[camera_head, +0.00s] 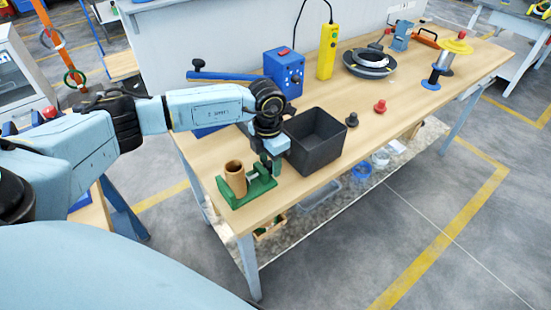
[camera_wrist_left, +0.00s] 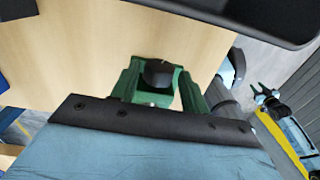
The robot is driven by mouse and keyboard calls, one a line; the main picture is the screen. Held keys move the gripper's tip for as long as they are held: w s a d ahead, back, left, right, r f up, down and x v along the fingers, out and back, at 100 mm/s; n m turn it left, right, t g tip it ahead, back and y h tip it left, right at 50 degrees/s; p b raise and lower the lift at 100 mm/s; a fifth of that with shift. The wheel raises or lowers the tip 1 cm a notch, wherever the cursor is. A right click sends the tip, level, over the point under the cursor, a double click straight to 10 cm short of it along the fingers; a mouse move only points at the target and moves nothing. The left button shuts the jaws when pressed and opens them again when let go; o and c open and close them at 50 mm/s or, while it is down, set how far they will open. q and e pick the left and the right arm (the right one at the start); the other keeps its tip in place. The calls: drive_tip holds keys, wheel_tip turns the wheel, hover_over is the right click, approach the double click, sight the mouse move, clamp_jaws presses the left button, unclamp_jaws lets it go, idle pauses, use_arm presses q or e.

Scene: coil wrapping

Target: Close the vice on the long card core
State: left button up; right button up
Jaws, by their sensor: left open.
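The green vice (camera_head: 262,188) sits near the front left corner of the workbench. The long card core (camera_head: 236,179), a brown hollow tube, stands upright at the left part of the vice. I cannot tell whether the jaws touch it. My left gripper (camera_head: 271,166) points down at the right end of the vice, beside the core. In the left wrist view the open left gripper (camera_wrist_left: 160,75) has green fingers on either side of a dark rounded knob (camera_wrist_left: 157,73). Whether they touch it is unclear. The core does not show there.
A black open bin (camera_head: 316,142) stands close to the right of my left gripper. A blue box (camera_head: 284,73) and a yellow pendant (camera_head: 327,52) stand behind. Red (camera_head: 380,106) and black (camera_head: 352,120) knobs lie farther right. The bench's front edge is close to the vice.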

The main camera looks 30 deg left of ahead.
use_arm(q)
drive_tip(key=shift+f, duration=0.1)
drive_tip(key=shift+s+d+y+p, duration=0.1)
drive_tip(key=shift+d+y+p, duration=0.05)
drive_tip(key=shift+y+p, duration=0.3)
drive_tip(key=shift+d+t+y, duration=0.15)
drive_tip(key=shift+t+y, duration=0.35)
drive_tip(key=shift+y, duration=0.85)
drive_tip(key=shift+t, duration=0.3)
